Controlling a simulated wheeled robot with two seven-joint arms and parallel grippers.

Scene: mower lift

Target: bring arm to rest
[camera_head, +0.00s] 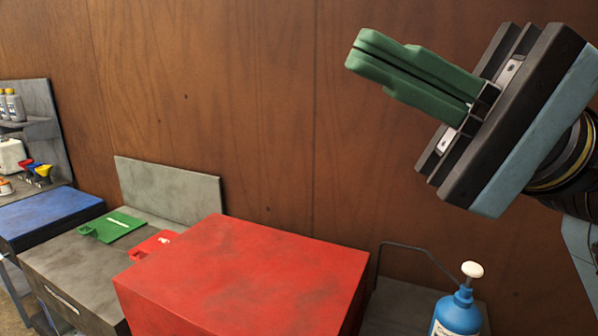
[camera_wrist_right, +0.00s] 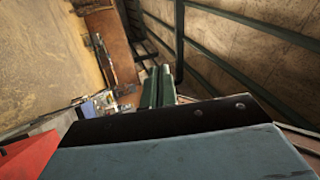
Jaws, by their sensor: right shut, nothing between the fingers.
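My right gripper (camera_head: 362,52) is raised at the upper right of the head view, in front of the wooden wall. Its two green fingers lie side by side and are shut with nothing between them. The fingers point left and slightly up, and touch nothing. In the right wrist view the green fingers (camera_wrist_right: 158,86) show past the dark edge of the gripper body. My left gripper is in neither view.
Below stand a large red box (camera_head: 245,275), a grey bench (camera_head: 70,262) with a green piece (camera_head: 115,227), and a blue-topped unit (camera_head: 45,212). A blue bottle (camera_head: 457,312) with a white top stands at lower right. The wooden wall (camera_head: 220,90) rises behind.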

